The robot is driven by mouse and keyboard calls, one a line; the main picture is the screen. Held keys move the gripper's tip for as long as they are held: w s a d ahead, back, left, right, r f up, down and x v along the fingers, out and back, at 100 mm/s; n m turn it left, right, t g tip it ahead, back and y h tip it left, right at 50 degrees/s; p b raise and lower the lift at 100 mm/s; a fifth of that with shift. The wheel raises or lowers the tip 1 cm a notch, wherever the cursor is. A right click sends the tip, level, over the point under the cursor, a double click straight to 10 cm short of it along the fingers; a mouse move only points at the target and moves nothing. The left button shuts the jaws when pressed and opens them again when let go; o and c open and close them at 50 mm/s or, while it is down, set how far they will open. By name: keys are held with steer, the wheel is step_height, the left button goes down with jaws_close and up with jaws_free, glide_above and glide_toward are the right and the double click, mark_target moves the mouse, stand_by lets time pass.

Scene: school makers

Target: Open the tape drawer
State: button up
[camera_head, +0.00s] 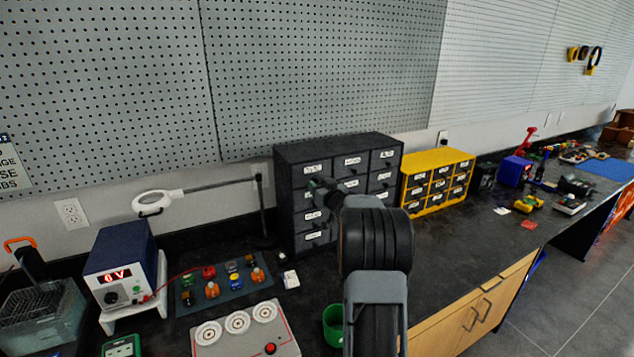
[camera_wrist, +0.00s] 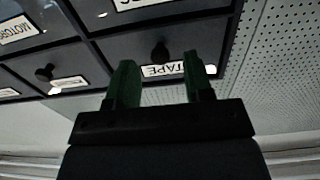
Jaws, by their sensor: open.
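The tape drawer (camera_wrist: 130,50) is a dark drawer front in the wrist view, with a white TAPE label (camera_wrist: 163,71) and a small black knob (camera_wrist: 160,52). It looks shut, flush with its neighbours. My gripper (camera_wrist: 158,68) has two green fingers, open and empty, one on each side of the label and knob in the picture. I cannot tell whether they touch the knob. In the head view my gripper (camera_head: 318,187) is at the front of the dark drawer cabinet (camera_head: 335,148), and my arm hides part of it. The labels there are too small to read.
A yellow drawer cabinet (camera_head: 437,180) stands just right of the dark one. A lamp arm (camera_head: 215,187) reaches across on the left. A blue power supply (camera_head: 122,265), a parts mat (camera_head: 222,287) and a green cup (camera_head: 333,322) stand on the bench. Pegboard (camera_head: 320,70) covers the wall behind.

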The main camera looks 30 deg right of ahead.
steer(key=shift+w+d, duration=0.1)
steer(key=shift+w, duration=0.95)
jaws_close()
